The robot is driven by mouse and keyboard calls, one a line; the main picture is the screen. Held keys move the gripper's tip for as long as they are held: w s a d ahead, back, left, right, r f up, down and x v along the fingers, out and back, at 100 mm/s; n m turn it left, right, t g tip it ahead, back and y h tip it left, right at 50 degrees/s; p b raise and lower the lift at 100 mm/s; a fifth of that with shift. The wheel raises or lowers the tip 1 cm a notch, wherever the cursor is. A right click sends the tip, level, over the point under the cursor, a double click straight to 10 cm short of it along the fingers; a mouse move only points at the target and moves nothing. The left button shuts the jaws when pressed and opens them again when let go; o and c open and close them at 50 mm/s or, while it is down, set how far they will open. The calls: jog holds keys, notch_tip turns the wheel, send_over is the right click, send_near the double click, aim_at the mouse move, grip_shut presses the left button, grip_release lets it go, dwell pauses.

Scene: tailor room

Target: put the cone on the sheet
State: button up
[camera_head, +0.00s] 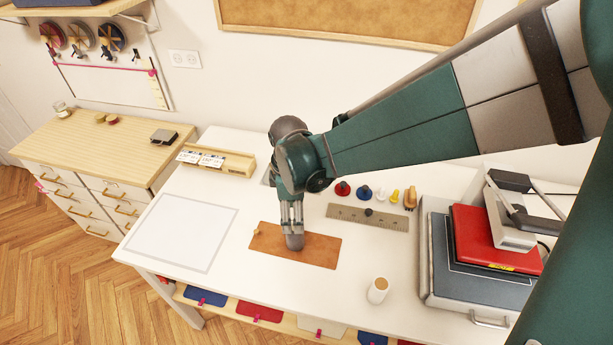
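My gripper (293,232) points straight down over the brown sheet (325,250) near the middle of the white table. Its fingers are close around a small grey piece (295,243), which looks like a cone and widens a little at the bottom. The piece appears upright over the brown sheet. I cannot tell whether its base touches it. A larger white sheet (183,232) with a grey border lies flat and bare at the table's left. A cream spool-like piece (378,291) stands upright near the front edge, apart from my gripper.
A metal ruler (385,219) lies right of my gripper, with a small dark knob on it. Several coloured pieces (365,193) stand behind it. A press with a red top (490,237) fills the right end. A wooden tray with cards (217,160) lies at the back left.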

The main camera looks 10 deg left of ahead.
dwell(0.7)
jog(key=d+r+m+t+y, duration=0.1)
jog(key=d+r+m, duration=0.4)
jog(key=d, duration=0.5)
jog(key=d+r+m+t, duration=0.2)
jog(key=d+r+m, duration=0.2)
jog(key=d+r, duration=0.4)
jog(key=s+d+r+m+t, duration=0.1)
jog(key=s+d+m, duration=0.2)
jog(key=d, duration=0.4)
jog(key=s+d+r+m+t, duration=0.1)
jog(key=s+d+r+m, duration=0.1)
jog(key=d+m, duration=0.3)
jog(key=s+d+r+m+t+h, duration=0.1)
jog(key=s+d+m, duration=0.3)
jog(key=d, duration=0.6)
jog(key=shift+s+r+t, duration=0.15)
jog(key=shift+r+t, duration=0.35)
jog(key=shift+r, duration=0.1)
jog(key=shift+d, duration=0.1)
notch_tip(320, 180, down, 8)
jog(key=b, duration=0.8)
